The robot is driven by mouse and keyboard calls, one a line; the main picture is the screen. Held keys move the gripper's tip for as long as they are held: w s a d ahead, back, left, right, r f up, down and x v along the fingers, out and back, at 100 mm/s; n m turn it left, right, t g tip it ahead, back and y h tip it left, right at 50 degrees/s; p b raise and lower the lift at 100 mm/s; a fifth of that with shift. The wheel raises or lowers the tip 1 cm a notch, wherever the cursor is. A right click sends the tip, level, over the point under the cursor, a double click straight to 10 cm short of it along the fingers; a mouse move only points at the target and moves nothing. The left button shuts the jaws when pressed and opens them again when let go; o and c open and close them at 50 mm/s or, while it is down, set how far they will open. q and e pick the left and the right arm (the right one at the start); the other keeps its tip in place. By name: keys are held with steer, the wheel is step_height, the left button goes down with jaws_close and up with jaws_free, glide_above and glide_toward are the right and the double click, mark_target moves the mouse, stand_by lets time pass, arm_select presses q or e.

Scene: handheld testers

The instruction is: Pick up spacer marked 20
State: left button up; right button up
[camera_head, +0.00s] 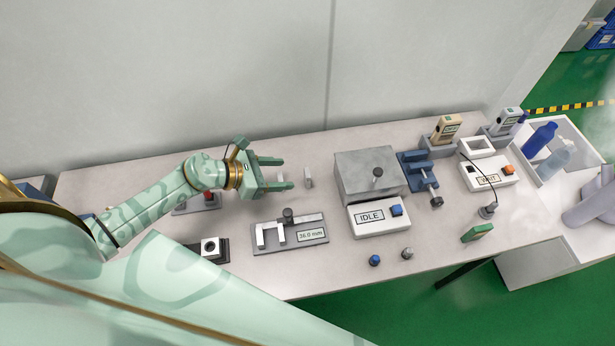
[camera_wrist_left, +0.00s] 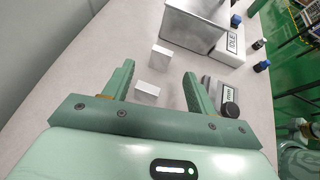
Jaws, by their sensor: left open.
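Two small pale spacer blocks lie on the bench. In the left wrist view the nearer block (camera_wrist_left: 147,92) sits between the fingers of my left gripper (camera_wrist_left: 158,72), closer to the left finger, with a visible gap to the right one. The farther block (camera_wrist_left: 160,57) lies just beyond the fingertips; it also shows in the head view (camera_head: 308,178), right of the gripper. In the head view my left gripper (camera_head: 285,173) is open, fingers pointing right, low over the bench. I cannot read a number on either block. My right gripper is not in view.
A caliper gauge (camera_head: 317,238) reading 36.0 mm lies in front of the gripper. A grey box (camera_head: 351,177) and an IDLE unit (camera_head: 378,226) stand to the right. A blue vise (camera_head: 414,164) is farther right. The wall (camera_head: 200,70) runs behind the bench.

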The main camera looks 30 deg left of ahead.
mark_target(306, 173)
arm_select(q)
steer(key=x, duration=0.6)
steer(key=shift+d+r+b, duration=0.2)
steer(key=shift+r+b, duration=0.05)
steer(key=shift+b, duration=0.05)
steer(key=c, duration=1.1)
